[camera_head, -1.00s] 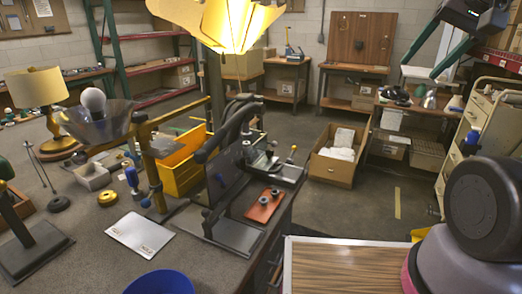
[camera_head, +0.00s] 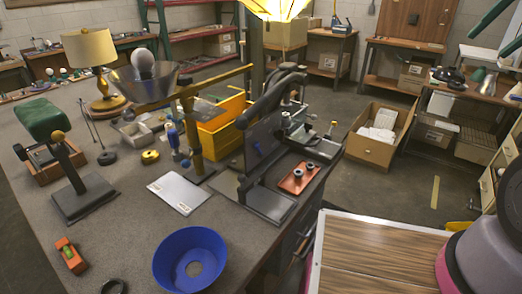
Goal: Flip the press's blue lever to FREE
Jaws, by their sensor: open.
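The press (camera_head: 268,195) looks to be the black-framed machine with a dark upright plate at the bench's right side. Another blue-handled item (camera_head: 173,136) stands upright left of the press, by a brass-coloured post. My gripper is not in view; only a rounded part of my own body shows at the lower right.
A blue bowl-like shade (camera_head: 190,262) sits at the bench's front. A white sheet (camera_head: 180,193) lies left of the press, a yellow bin (camera_head: 222,128) behind it, and a red tray (camera_head: 299,180) to its right. Floor right of the bench is partly clear.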

